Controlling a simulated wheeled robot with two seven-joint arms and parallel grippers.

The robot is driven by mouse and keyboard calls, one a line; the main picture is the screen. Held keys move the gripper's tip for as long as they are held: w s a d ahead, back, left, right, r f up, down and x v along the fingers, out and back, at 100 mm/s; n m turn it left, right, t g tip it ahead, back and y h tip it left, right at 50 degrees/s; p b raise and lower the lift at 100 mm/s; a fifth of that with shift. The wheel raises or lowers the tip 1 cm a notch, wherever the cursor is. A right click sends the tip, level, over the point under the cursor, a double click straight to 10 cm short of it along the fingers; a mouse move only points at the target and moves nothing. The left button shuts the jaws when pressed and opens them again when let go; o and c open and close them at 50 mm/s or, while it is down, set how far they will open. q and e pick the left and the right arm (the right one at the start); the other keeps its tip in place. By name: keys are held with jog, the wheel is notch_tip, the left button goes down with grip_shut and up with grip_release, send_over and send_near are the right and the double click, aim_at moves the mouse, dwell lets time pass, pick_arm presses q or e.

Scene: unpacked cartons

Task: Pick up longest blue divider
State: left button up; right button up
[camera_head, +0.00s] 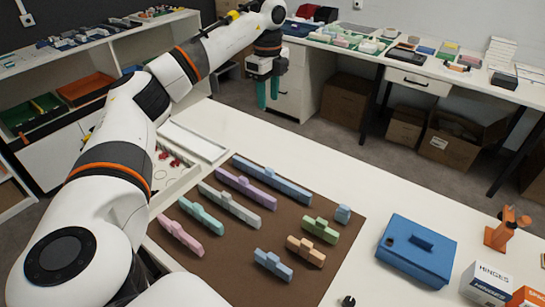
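Several coloured dividers with raised middle tabs lie on a brown mat (227,258). The longest blue divider (290,190) lies along the mat's far edge, beside a purple divider (252,193). A shorter blue divider (273,264) is near the mat's front, and a small blue block (343,214) is at the right edge. My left gripper (268,94) is raised beyond the mat's far side, its green fingers pointing down. The fingers look slightly apart with nothing between them. It is well away from the dividers. My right gripper is not in view.
Grey, teal, pink, green and orange dividers (305,251) share the mat. A blue box (416,258), an orange stand (506,232) and a hinges carton (487,284) stand on the right. A white tray (205,143) lies on the left. Bare white table (335,180) surrounds the mat.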

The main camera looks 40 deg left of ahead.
pick_arm(q)
jog(key=b, duration=1.4)
send_near(269, 169)
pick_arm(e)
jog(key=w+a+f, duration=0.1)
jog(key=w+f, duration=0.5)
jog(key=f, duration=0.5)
pick_arm(q)
jog(key=f, duration=0.6)
jog(key=shift+w+a+f, duration=0.15)
jog(key=shift+w+a, duration=0.1)
jog(key=shift+w, duration=0.15)
jog(key=f, duration=0.3)
jog(key=f+b, duration=0.1)
jog(key=shift+s+d+f, duration=0.2)
jog(key=shift+s+f, duration=0.15)
jog(key=shift+f, duration=0.3)
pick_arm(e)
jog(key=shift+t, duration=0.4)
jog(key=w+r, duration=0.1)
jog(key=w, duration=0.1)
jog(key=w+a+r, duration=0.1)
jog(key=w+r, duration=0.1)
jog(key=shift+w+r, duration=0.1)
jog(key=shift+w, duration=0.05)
pick_arm(q)
jog(key=shift+c, duration=0.2)
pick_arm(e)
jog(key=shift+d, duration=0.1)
